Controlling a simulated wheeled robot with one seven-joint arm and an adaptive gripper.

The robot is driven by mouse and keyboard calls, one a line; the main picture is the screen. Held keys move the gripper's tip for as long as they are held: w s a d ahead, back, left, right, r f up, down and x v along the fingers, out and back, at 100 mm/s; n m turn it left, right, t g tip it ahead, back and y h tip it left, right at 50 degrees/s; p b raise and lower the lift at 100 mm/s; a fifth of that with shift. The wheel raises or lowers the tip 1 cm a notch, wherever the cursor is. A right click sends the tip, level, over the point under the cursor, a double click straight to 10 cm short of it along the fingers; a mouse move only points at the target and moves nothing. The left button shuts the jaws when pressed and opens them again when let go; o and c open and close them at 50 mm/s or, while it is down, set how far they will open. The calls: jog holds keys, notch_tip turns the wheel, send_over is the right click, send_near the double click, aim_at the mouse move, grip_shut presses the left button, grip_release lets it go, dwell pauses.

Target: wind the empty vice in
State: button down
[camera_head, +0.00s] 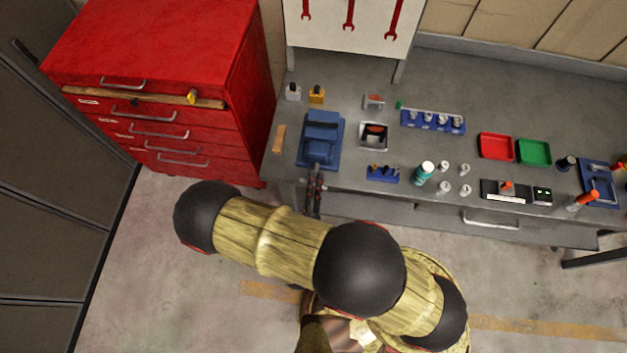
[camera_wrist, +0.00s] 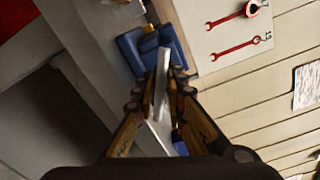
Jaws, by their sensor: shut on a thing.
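The blue vice (camera_head: 322,132) stands at the bench's front edge, left of the middle. In the wrist view the vice (camera_wrist: 134,48) is just beyond the fingertips. My gripper (camera_head: 316,180) is at the vice's front end. In the wrist view my gripper (camera_wrist: 160,90) is shut on a pale grey bar (camera_wrist: 162,85), which appears to be the vice handle. The fingers hide part of the bar, and I cannot see how it joins the vice. Nothing shows between the jaws from above, but the jaw gap is too small to judge.
The grey bench (camera_head: 450,85) carries a red tray (camera_head: 495,147), a green tray (camera_head: 534,152), a blue socket rack (camera_head: 433,121) and small bottles. A red tool cabinet (camera_head: 160,70) stands to the left. A wooden block (camera_head: 279,138) lies left of the vice.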

jog(key=c, duration=1.8)
grip_release()
jog(key=shift+a, duration=0.1)
jog(key=shift+o, duration=0.2)
notch_tip(320, 180, up, 10)
jog(key=shift+c, duration=0.3)
